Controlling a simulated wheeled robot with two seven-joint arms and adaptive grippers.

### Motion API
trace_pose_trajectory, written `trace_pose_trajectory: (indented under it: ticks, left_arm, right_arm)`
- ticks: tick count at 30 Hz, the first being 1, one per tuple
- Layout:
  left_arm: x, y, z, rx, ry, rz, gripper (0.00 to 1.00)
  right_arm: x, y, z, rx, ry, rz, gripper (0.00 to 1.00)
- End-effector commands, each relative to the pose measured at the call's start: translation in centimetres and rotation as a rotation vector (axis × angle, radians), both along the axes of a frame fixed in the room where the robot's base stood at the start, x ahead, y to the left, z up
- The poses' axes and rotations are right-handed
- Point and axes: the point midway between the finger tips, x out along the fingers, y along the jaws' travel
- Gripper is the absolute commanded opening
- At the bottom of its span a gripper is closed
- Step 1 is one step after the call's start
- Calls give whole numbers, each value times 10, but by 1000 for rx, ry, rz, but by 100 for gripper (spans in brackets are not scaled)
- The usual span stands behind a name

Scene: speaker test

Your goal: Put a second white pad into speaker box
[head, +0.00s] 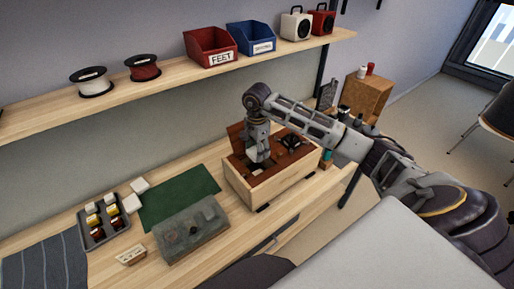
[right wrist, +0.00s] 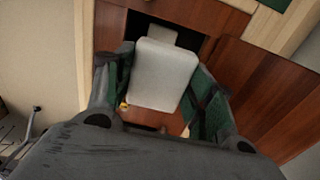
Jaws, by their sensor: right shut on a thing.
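The speaker box (head: 268,194) is a pale wooden case with a red-brown inside, standing open on the bench. My right gripper (head: 258,160) reaches down into its left part. In the right wrist view this gripper (right wrist: 163,95) is shut on a white pad (right wrist: 165,72), held between green-lined fingers above the box's brown panels. Behind the pad, a pale piece (right wrist: 163,36) shows in a dark opening; it looks like another pad, partly hidden. Two more white pads (head: 139,186) (head: 131,203) lie on the bench left of the green mat. My left gripper is out of view.
A green mat (head: 180,196), a grey translucent case (head: 190,230) and a tray of small coloured parts (head: 92,237) lie left of the box. A shelf (head: 170,75) with spools, bins and small speakers runs above. A wooden crate (head: 368,95) stands behind at right.

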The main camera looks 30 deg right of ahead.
Motion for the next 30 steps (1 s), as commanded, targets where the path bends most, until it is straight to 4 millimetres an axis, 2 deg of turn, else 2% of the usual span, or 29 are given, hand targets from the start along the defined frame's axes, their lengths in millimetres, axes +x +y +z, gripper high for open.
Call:
trace_pose_trajectory:
  ticks: [30]
  left_arm:
    - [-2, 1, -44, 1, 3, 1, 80]
  right_arm:
    - [0, 0, -61, 0, 0, -1, 46]
